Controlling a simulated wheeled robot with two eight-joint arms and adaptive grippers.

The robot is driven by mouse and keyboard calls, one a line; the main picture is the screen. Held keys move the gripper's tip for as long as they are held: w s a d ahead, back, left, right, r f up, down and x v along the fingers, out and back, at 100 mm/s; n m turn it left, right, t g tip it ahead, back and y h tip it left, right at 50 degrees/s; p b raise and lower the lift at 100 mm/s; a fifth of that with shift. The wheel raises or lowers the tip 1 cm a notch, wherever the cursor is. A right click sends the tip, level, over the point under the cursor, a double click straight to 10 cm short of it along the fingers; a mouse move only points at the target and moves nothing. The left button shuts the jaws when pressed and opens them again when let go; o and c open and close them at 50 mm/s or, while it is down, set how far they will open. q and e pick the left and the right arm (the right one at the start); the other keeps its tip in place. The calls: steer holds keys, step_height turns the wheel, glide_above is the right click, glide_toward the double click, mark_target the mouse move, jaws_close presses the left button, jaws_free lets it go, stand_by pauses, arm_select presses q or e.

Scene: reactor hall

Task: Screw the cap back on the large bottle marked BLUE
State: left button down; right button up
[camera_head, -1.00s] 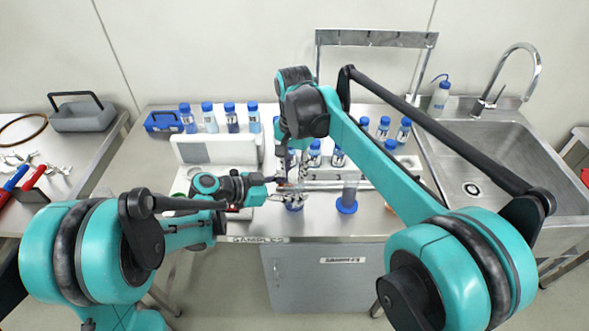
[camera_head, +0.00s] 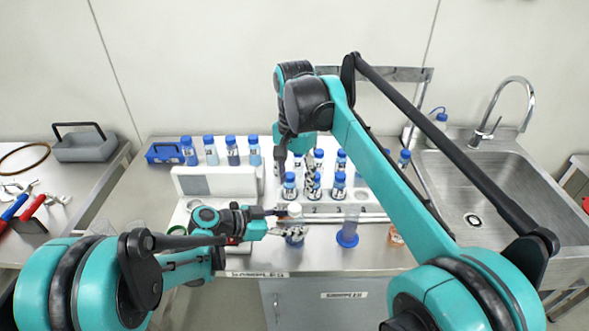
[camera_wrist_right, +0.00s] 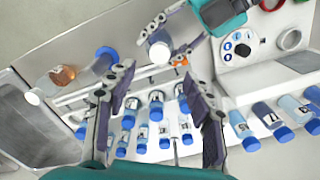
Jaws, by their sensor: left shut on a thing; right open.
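My left gripper (camera_head: 284,223), low at the bench front, is shut on a bottle (camera_head: 294,240) with a blue lower part and a white round top. The bottle stands upright; its marking is not readable. It also shows in the right wrist view (camera_wrist_right: 160,53), where I see the top from above. I cannot tell whether the white top is a cap or a bare neck. My right gripper (camera_head: 289,163) is above and behind the bottle. In the right wrist view its fingers (camera_wrist_right: 154,76) are spread, with nothing seen between them.
A white rack (camera_head: 350,208) with several small blue-capped bottles stands behind. A clear cylinder (camera_head: 349,230) with a blue base stands close right of the bottle, with an amber vessel (camera_head: 395,236) beyond. A white device (camera_head: 215,181) is at left, a sink (camera_head: 490,185) at right.

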step_height(320, 180, up, 4)
steer(key=shift+f, duration=0.2)
arm_select(q)
steer(key=c, duration=0.7)
jaws_free()
steer(key=v, duration=1.2)
steer(key=shift+f, duration=0.1)
